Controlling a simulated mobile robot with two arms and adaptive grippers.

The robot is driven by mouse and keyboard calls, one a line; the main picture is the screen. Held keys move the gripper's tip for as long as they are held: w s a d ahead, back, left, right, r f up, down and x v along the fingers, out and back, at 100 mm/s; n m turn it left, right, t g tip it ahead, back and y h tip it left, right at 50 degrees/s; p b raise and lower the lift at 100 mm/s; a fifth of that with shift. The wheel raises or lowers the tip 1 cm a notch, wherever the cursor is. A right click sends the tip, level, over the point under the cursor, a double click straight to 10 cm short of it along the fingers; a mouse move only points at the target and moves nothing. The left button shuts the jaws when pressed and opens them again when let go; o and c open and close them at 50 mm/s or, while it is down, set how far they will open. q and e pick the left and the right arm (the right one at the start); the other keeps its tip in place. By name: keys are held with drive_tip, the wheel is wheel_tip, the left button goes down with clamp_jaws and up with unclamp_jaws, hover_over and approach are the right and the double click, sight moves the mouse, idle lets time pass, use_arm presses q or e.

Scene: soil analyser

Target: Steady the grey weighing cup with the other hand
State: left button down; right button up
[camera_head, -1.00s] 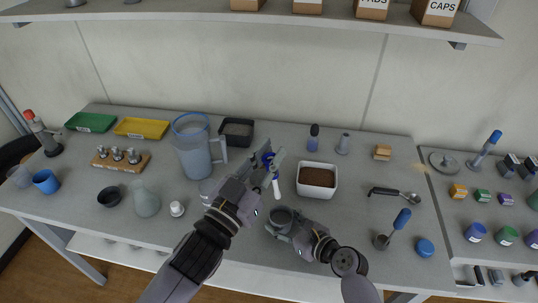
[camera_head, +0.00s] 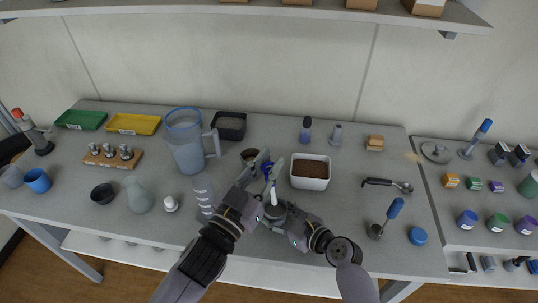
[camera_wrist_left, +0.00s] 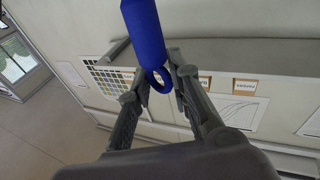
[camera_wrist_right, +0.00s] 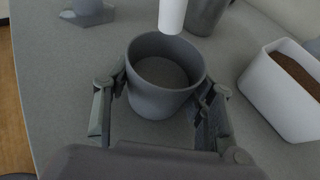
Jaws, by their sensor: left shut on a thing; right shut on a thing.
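The grey weighing cup (camera_head: 275,214) stands upright on the bench near its front edge. It fills the middle of the right wrist view (camera_wrist_right: 160,102), and its visible inside looks empty. My right gripper (camera_head: 282,222) is shut on the cup, with one finger on each side of its wall. My left gripper (camera_head: 267,172) is shut on a blue and white tool (camera_head: 272,190), held upright above the bench. Its blue part with a loop shows in the left wrist view (camera_wrist_left: 145,35). Its white end (camera_wrist_right: 172,17) appears just above the cup's far rim; exact contact cannot be told.
A white tub of soil (camera_head: 310,183) stands right of the cup. A jug (camera_head: 186,150), a graduated cylinder (camera_head: 203,190) and a dark cup with brown contents (camera_head: 249,155) stand left and behind. A blue-handled tool (camera_head: 386,217) stands to the right. Bench between tub and spoon (camera_head: 385,184) is clear.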

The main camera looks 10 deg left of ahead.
use_arm(q)
drive_tip(key=shift+f, duration=0.85)
drive_tip(key=shift+w+d+f, duration=0.1)
drive_tip(key=shift+w+f, duration=0.05)
drive_tip(key=shift+f, duration=1.15)
drive_tip(key=shift+w+d+f, duration=0.1)
drive_tip(key=shift+f, duration=1.2)
